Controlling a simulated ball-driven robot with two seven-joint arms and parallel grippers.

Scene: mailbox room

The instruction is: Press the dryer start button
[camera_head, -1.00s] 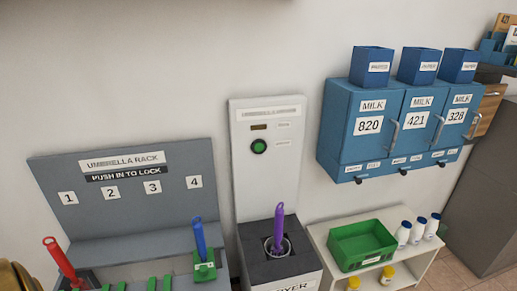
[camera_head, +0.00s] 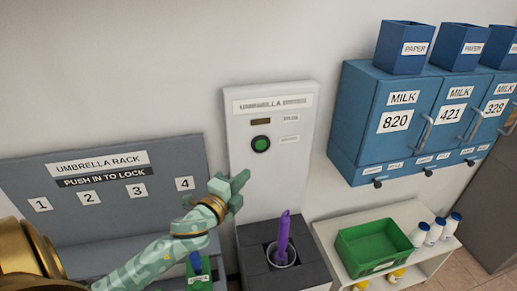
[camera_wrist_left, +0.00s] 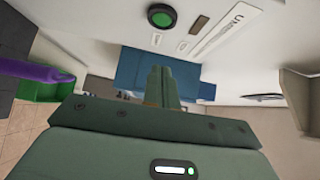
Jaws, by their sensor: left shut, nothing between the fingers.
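The dryer's green round start button (camera_head: 261,144) sits in a dark ring on the white upright dryer panel (camera_head: 290,185). It also shows near the top of the left wrist view (camera_wrist_left: 161,17). My left gripper (camera_head: 241,180) is shut and empty, in front of the panel, below and left of the button in the head view and apart from it. Its closed fingers show in the left wrist view (camera_wrist_left: 161,85). A purple umbrella (camera_head: 284,238) stands in the dark dryer base (camera_head: 311,262). My right gripper is in neither view.
A grey umbrella rack (camera_head: 110,215) stands left, with a blue umbrella (camera_head: 194,263) behind my arm. Blue milk boxes (camera_head: 364,130) hang right. A white shelf (camera_head: 405,213) below holds a green crate (camera_head: 345,246) and white bottles (camera_head: 436,232).

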